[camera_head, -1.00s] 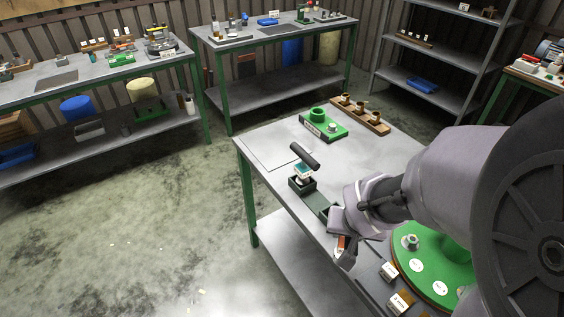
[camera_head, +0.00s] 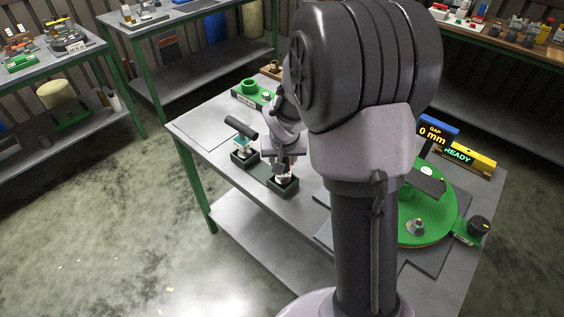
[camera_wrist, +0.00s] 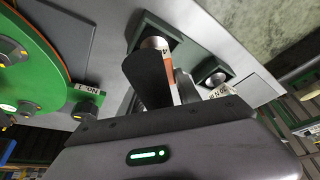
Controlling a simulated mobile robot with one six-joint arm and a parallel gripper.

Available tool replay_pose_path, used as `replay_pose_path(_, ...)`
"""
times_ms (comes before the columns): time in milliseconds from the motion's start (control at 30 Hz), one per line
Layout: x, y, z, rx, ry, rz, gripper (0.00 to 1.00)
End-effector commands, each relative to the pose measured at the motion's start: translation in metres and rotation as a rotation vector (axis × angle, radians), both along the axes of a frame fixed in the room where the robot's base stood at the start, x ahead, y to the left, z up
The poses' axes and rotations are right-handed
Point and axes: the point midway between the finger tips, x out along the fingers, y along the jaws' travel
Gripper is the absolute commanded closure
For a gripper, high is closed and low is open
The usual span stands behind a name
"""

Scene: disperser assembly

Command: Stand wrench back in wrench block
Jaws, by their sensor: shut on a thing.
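My gripper (camera_wrist: 168,82) is shut on a wrench, seen as an orange and white shaft (camera_wrist: 161,58) with a dark "4" mark in the wrist view. The far end of the shaft meets the opening of a dark green square well (camera_wrist: 172,32); I cannot tell how deep it sits. In the head view my gripper (camera_head: 284,160) is over the right well of the dark green block (camera_head: 272,186), and a small pale and orange part of the wrench (camera_head: 284,176) shows below it. The left well holds an upright tool with a black crossbar handle (camera_head: 241,128).
A green round machine (camera_head: 425,215) with "0 mm" and "READY" displays (camera_head: 438,131) stands to the right on the table. A green fixture (camera_head: 250,92) is behind my gripper. The table's left front part is bare. The second well (camera_wrist: 214,78) bears a "20 N m" label.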

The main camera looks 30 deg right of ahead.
Motion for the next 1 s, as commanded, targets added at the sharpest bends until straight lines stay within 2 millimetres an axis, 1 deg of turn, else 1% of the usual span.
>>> replay_pose_path(33, 0.001, 0.0, -0.004, -0.001, -0.002, 0.0, 1.0)
replay_pose_path(200, 0.001, 0.0, -0.001, 0.0, -0.003, 0.0, 1.0)
replay_pose_path(367, 0.0, 0.0, -0.006, 0.0, -0.003, 0.0, 1.0)
replay_pose_path(400, 0.0, 0.0, -0.005, 0.0, -0.001, 0.0, 0.52)
replay_pose_path(467, 0.0, 0.0, -0.005, 0.0, -0.001, 0.0, 0.41)
replay_pose_path(500, 0.0, 0.0, -0.005, 0.0, -0.001, 0.0, 0.39)
replay_pose_path(733, 0.0, 0.0, -0.005, 0.0, -0.001, 0.0, 0.39)
replay_pose_path(800, 0.0, 0.0, -0.001, 0.0, -0.001, 0.0, 0.39)
replay_pose_path(867, -0.002, 0.001, 0.007, 0.0, -0.003, 0.0, 0.39)
replay_pose_path(967, -0.011, 0.005, 0.033, -0.001, -0.005, -0.001, 0.39)
replay_pose_path(1000, -0.015, 0.007, 0.045, -0.001, -0.005, 0.0, 0.39)
